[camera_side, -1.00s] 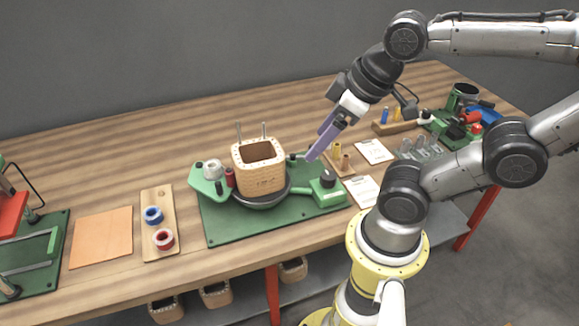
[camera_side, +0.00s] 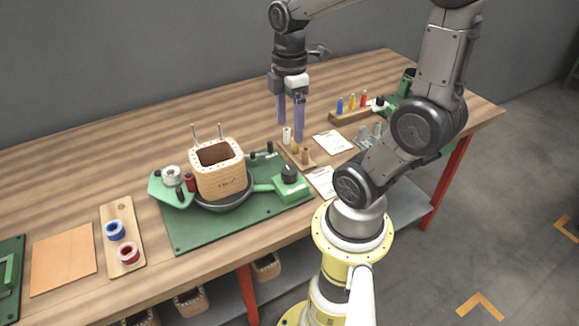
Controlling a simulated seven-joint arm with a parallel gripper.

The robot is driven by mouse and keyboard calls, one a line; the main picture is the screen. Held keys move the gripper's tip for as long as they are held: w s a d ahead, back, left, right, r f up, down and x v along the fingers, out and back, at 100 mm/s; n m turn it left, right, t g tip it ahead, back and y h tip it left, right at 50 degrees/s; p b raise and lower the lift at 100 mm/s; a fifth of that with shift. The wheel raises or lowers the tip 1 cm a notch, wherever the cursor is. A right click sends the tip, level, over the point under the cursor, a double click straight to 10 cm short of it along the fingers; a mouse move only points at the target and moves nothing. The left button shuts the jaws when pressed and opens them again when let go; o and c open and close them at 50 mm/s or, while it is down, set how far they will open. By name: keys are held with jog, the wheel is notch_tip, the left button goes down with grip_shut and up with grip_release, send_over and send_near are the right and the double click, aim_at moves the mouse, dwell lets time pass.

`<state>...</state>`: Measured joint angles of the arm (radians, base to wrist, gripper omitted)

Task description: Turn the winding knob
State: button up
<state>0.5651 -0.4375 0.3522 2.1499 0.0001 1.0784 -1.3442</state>
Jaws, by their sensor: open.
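The winding station is a green base plate (camera_side: 205,233) on the wooden bench. A green knob housing (camera_side: 291,189) sits at its right end with a black winding knob (camera_side: 289,174) on top. A square wooden coil form (camera_side: 219,175) with two upright pins stands in a dark round bowl (camera_side: 236,204) on the plate. My gripper (camera_side: 290,138) is open, with two purple fingers pointing down. In the picture it is above and behind the knob, near a small wooden holder (camera_side: 303,160) with several little spools. It appears empty and apart from the knob.
A board with a blue spool (camera_side: 115,230) and a red spool (camera_side: 129,253) lies left of the plate, beside an orange sheet (camera_side: 63,258). White paper cards (camera_side: 332,143) and a rack of coloured pegs (camera_side: 350,110) are at right. The bench's back left is clear.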

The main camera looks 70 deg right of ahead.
aim_at(289, 170)
notch_tip(289, 170, down, 13)
jog(key=shift+f, duration=0.15)
dwell(0.4)
